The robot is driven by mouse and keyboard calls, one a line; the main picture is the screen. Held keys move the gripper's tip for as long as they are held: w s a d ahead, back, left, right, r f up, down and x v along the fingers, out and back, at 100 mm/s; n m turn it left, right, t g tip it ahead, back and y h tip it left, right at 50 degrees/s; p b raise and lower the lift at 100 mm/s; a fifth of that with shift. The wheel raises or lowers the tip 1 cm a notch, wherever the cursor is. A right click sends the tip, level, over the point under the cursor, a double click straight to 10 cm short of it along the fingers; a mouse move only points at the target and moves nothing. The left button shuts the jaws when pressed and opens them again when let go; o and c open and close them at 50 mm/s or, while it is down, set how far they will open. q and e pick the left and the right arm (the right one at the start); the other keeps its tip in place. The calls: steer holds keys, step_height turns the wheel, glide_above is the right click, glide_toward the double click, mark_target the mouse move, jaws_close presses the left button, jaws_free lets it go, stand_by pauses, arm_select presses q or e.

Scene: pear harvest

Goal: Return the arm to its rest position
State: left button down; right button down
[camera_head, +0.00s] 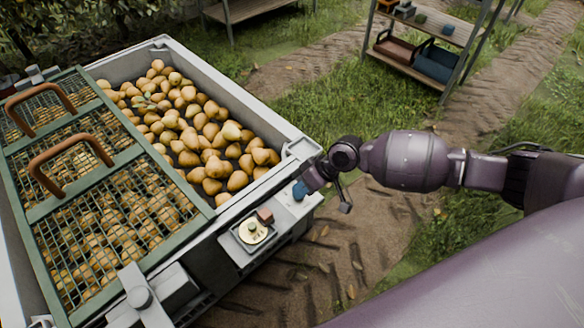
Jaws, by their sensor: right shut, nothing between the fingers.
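My right arm (405,160) comes in from the right, stretched out to the left toward the pear cart. My right gripper (312,180) is at the cart's near right corner, shut and empty. Its tip is over or against a small blue part (299,190) on the corner ledge; I cannot tell whether they touch. My left gripper is not in view.
The cart's open grey bin (222,75) holds many pears (190,115). Green mesh lids (110,215) with brown handles cover its left side. A small tray (250,236) with a round yellowish piece sits on the near ledge. Shelves (425,60) stand behind; grass and dirt lie right.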

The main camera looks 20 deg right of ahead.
steer(key=w+a+r+n+t, duration=0.3)
steer(key=a+r+t, duration=0.2)
steer(key=r+t, duration=0.25)
steer(key=s+d+f+m+h+p, duration=0.1)
steer(key=s+d, duration=0.3)
steer(key=s, duration=0.4)
steer(key=s+d+f+m+h+p, duration=0.1)
steer(key=s+d+f+m+h, duration=0.1)
steer(key=s, duration=0.7)
steer(key=s+d+f+m+t+h+p, duration=0.1)
steer(key=s+d+m+h, duration=0.3)
steer(key=s, duration=0.5)
steer(key=shift+d+f+p, duration=0.5)
steer(key=shift+d+f, duration=0.3)
steer(key=shift+f, duration=0.05)
